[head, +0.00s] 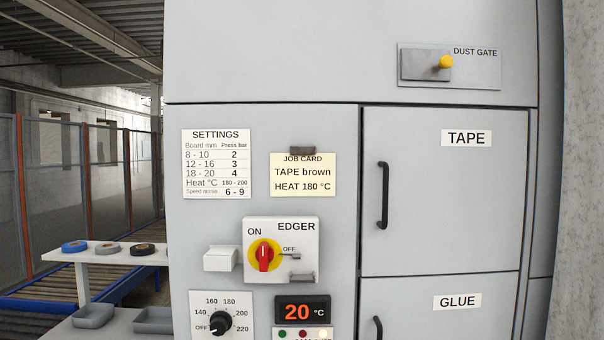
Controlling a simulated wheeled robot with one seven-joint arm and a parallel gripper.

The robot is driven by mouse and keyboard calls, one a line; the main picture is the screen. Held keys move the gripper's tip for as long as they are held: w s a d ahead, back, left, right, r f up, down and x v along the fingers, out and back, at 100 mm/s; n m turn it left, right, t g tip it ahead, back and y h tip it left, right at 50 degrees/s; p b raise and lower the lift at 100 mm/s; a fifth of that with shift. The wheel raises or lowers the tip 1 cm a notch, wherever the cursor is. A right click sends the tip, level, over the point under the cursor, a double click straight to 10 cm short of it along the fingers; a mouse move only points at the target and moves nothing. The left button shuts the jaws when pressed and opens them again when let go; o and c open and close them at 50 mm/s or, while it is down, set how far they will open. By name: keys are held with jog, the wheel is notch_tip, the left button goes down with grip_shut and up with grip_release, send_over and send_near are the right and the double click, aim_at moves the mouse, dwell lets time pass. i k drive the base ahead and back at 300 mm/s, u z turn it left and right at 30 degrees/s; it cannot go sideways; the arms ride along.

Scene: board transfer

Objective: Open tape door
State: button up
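The tape door (460,215) is a grey panel at the right of the machine front, with a white "TAPE" label (466,138) near its top. It looks shut, flush with the cabinet. Its black upright bar handle (383,195) is by the door's left edge. My gripper is not in the head view, so its place relative to the handle cannot be seen.
Below is the glue door (450,325), with its own handle (377,328). Left are the edger switch (264,255), heat dial (221,323) and job card (303,175). The dust gate knob (446,62) juts out above. A shelf (110,249) with tape rolls stands far left.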

aim_at(444, 190)
jog(key=z, duration=2.35)
jog(key=k, duration=0.6)
jog(key=u, duration=3.35)
